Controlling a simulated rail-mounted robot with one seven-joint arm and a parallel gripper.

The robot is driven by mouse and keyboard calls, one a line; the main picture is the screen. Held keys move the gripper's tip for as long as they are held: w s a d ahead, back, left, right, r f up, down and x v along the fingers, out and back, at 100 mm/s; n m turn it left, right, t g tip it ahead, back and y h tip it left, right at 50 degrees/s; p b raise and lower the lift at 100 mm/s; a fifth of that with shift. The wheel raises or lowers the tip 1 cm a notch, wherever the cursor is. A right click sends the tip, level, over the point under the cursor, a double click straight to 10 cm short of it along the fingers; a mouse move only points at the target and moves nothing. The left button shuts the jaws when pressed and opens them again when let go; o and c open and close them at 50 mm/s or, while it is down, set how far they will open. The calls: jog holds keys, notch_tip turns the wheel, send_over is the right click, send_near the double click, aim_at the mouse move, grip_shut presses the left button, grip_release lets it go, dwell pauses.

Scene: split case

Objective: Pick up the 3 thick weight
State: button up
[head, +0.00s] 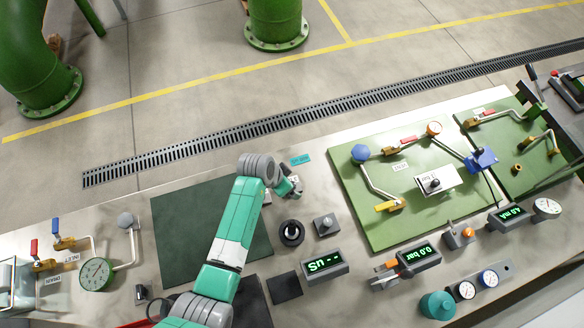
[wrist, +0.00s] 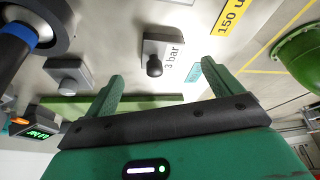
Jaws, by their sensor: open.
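A grey block weight (wrist: 160,48) with a dark round knob shows in the wrist view, beside a printed "3 bar" mark. My gripper (wrist: 164,74) is open and empty, its two green fingers apart on either side of the weight's picture position. The weight appears beyond the fingertips, with no visible contact. In the head view my gripper (head: 291,190) is over the bench's far part, right of the dark green mat. My gripper and wrist hide much of the spot beneath them there, so I cannot clearly make out the 3 bar weight.
Another grey knobbed block (head: 326,224) and a black round piece (head: 291,233) stand close by. A display box (head: 323,263) is nearer the front. The green valve panel (head: 370,230) with pipes is to the right. The dark mat (head: 180,225) is bare on its left.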

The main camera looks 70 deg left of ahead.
jog(key=x, duration=0.5)
jog(key=shift+w+b, duration=0.35)
jog(key=shift+w, duration=0.05)
jog(key=shift+c, duration=0.4)
jog(key=shift+a, duration=0.1)
jog(key=c, duration=1.5)
